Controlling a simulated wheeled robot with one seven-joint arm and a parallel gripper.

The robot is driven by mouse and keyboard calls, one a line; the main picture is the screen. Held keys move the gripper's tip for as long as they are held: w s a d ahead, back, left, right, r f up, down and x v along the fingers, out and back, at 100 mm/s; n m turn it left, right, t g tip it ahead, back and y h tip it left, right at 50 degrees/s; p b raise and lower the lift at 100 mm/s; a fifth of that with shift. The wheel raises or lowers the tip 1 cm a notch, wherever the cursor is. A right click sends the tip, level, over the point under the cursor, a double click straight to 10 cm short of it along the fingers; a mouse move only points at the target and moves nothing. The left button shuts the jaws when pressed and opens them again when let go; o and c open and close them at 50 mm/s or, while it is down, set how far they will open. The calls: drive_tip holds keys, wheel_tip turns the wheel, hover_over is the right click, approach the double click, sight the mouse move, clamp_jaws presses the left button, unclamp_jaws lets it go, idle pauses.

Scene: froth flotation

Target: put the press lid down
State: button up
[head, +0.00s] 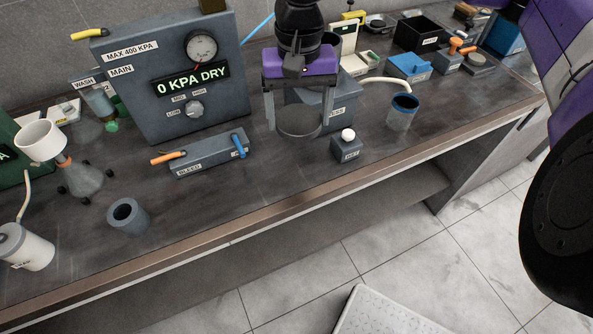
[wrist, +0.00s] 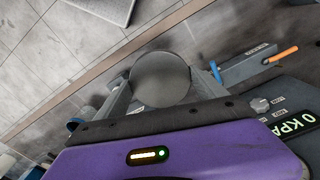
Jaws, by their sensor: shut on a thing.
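My gripper (head: 299,119) points down over the bench in front of the grey gauge panel. Its two fingers are shut on the press lid (head: 299,123), a flat round dark-grey disc held level between them. In the wrist view the lid (wrist: 160,79) fills the space between the fingers and looks plain and smooth. The lid appears to be above the bench top, though the gap under it is hard to tell. Its underside is hidden.
A bleed block (head: 210,153) lies left of the lid, and a small box with a white knob (head: 347,136) stands right. A hollow grey cylinder (head: 127,215) stands front left. A blue-rimmed cup (head: 402,110) stands further right. The bench (head: 250,197) is clear in front.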

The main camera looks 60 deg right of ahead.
drive_tip(key=p, duration=0.3)
approach(299, 175)
wheel_tip(299, 175, down, 5)
drive_tip(key=shift+a+f, duration=0.1)
drive_tip(key=shift+f, duration=0.55)
drive_tip(key=shift+f+b, duration=0.15)
drive_tip(key=shift+b, duration=0.25)
drive_tip(key=o, duration=1.7)
drive_tip(key=shift+o, duration=0.2)
